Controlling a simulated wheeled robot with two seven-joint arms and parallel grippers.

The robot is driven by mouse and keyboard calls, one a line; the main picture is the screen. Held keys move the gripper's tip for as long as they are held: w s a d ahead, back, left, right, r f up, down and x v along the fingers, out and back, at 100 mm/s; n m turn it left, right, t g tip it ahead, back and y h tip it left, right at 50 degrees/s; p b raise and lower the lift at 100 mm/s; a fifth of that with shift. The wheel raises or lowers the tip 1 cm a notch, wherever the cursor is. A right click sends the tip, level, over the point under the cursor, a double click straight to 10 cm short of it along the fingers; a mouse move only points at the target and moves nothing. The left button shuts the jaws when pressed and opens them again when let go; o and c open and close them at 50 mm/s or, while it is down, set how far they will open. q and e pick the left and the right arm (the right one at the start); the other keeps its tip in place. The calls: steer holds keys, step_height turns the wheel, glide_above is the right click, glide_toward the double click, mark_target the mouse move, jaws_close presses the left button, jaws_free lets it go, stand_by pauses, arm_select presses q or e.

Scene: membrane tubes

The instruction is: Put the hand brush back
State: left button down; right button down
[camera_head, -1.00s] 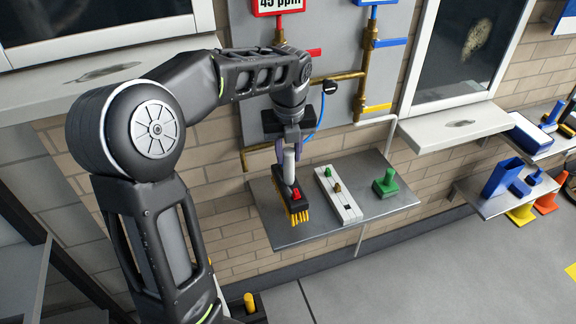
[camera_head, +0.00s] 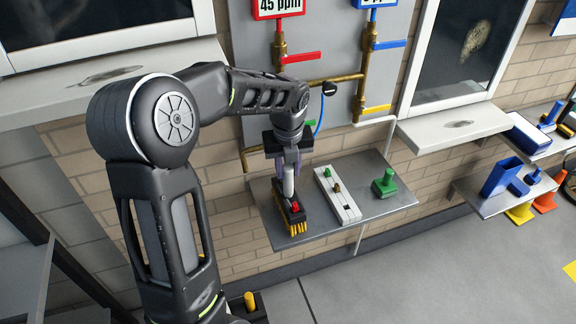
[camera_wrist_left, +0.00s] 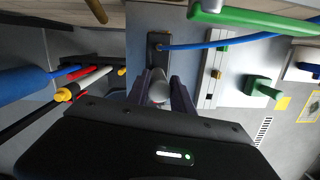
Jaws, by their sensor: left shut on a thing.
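The hand brush (camera_head: 289,186) has a grey handle, a dark head with a red part on top, and yellow bristles at its lower edge. My left gripper (camera_head: 289,160) points down and is shut on the upright handle. The brush is over the left part of the grey metal shelf (camera_head: 350,212); I cannot tell whether it touches the shelf. In the left wrist view the pale handle (camera_wrist_left: 158,88) shows between the fingers of my left gripper (camera_wrist_left: 160,92). My right gripper is not in view.
On the shelf, right of the brush, are a white slotted rack (camera_head: 338,197) and a green stamp-like object (camera_head: 385,183). Brass pipes (camera_head: 362,85) with red, blue and yellow handles run on the wall panel above. A blue hose (camera_wrist_left: 235,38) crosses the left wrist view.

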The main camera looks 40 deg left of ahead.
arm_select(q)
steer(key=c, duration=1.1)
jaws_free()
steer(key=shift+r, duration=0.15)
step_height(320, 180, up, 12)
steer(key=s+d+b, duration=0.1)
steer(key=shift+s, duration=0.2)
steer(key=shift+f, duration=0.2)
